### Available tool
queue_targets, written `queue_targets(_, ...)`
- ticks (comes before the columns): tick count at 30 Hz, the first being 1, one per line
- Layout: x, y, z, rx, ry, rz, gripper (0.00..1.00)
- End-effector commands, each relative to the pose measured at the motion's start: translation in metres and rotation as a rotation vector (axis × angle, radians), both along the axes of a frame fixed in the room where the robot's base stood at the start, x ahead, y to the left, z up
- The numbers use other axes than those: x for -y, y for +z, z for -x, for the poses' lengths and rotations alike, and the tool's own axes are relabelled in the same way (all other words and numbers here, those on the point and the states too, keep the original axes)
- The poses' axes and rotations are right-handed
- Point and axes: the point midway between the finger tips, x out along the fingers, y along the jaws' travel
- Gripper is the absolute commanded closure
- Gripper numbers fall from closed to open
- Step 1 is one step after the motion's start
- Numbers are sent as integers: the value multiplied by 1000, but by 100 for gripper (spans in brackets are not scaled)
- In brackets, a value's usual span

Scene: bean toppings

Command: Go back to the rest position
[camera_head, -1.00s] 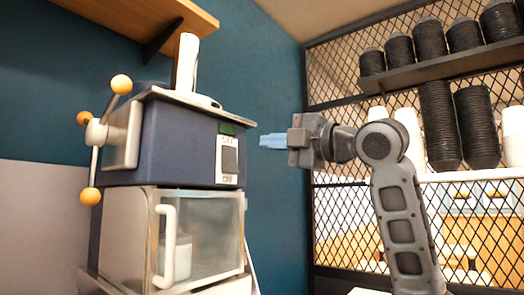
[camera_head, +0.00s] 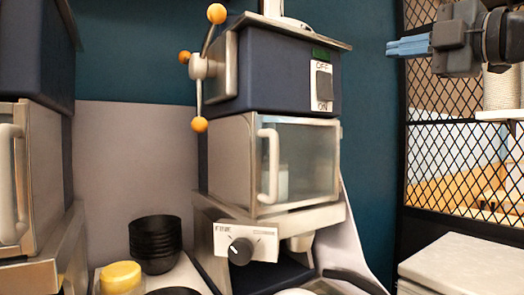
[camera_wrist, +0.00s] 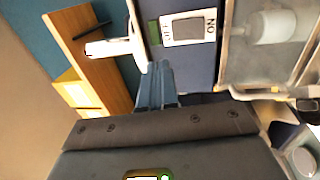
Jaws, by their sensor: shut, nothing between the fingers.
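My gripper (camera_head: 408,47) is at the upper right of the head view, its blue fingers together and pointing left toward the machine. Nothing is between the fingers. It hangs to the right of the dark blue machine (camera_head: 270,85), with a gap between them in the picture. In the wrist view my gripper (camera_wrist: 156,72) points at the machine front (camera_wrist: 190,65), where the on/off switch (camera_wrist: 188,28) shows. Most of my arm is outside the head view.
A second machine (camera_head: 35,170) stands at the left. Black bowls (camera_head: 155,243), a yellow item (camera_head: 121,277) and a FINE dial (camera_head: 241,250) are below. A mesh rack (camera_head: 450,170) and a pale slab (camera_head: 465,265) are at right. A wooden shelf (camera_wrist: 100,60) shows in the wrist view.

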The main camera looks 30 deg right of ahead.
Motion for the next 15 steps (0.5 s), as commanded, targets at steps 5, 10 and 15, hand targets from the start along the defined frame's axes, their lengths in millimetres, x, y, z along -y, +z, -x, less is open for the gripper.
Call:
queue_targets(5,0,-3,-2,2,4,-13,100)
queue_targets(10,3,-27,-15,30,37,-142,100)
queue_targets(15,5,-74,-37,76,83,-377,100)
